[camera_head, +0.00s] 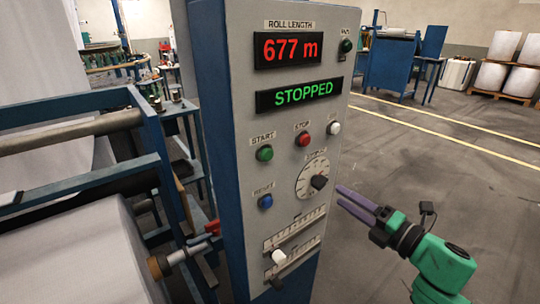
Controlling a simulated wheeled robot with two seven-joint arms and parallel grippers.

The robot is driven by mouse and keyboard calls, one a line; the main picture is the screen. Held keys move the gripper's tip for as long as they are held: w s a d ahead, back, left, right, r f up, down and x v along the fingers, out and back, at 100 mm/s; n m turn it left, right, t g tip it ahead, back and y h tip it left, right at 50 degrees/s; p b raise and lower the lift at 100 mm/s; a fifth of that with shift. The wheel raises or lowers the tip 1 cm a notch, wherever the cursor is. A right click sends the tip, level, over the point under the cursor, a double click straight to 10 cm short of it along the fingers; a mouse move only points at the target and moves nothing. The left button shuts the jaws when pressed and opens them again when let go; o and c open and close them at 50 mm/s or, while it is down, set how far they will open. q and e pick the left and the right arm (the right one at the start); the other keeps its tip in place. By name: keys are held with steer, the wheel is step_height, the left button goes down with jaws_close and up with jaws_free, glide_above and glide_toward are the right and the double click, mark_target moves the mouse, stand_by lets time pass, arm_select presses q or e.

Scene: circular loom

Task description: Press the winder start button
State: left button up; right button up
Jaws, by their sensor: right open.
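The green start button (264,153) sits under a START label on the grey front of the blue control cabinet (270,215). A red stop button (303,139) is to its right and a blue button (265,201) is below it. The displays read 677 m (289,49) and STOPPED (299,94). My right gripper (340,195) is open, with purple fingers pointing left toward the cabinet's right edge. It is below and to the right of the start button and clear of it. It looks empty. My left gripper is not in view.
A black dial (313,178), a white button (334,128) and a white lever (278,257) are on the same panel. A large white roll (75,255) in a blue frame stands on the left. The floor to the right is open, with wrapped rolls (495,76) on pallets far back.

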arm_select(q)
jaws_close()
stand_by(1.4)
